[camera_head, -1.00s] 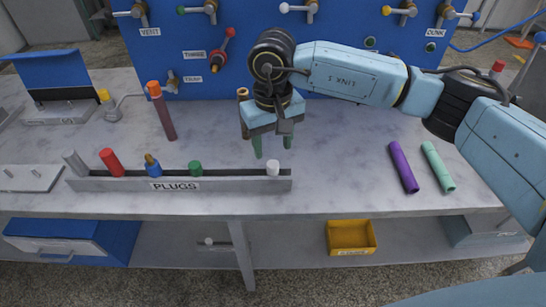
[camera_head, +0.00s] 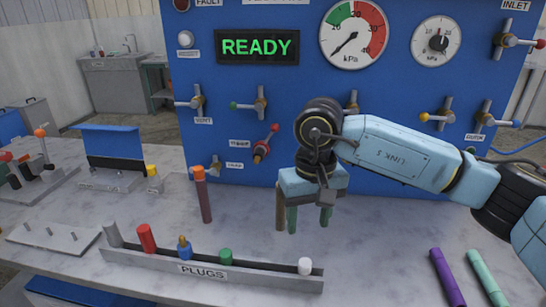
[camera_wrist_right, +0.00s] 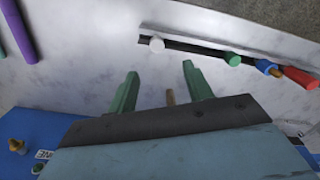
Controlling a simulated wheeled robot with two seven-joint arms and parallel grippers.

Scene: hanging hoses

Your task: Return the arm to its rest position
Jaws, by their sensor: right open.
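My right arm comes in from the right in the head view. Its gripper (camera_head: 308,219) hangs pointing down above the bench, in front of the blue panel and behind the right end of the plug rack. Its two green fingers are apart with nothing between them. My left gripper is not in view.
The plug rack (camera_head: 203,272) holds several coloured plugs. An orange-topped hose (camera_head: 204,194) stands behind it. Purple (camera_head: 447,278) and mint (camera_head: 487,278) tubes lie at right. The blue panel (camera_head: 240,100) carries valves, gauges and a READY display (camera_head: 257,47).

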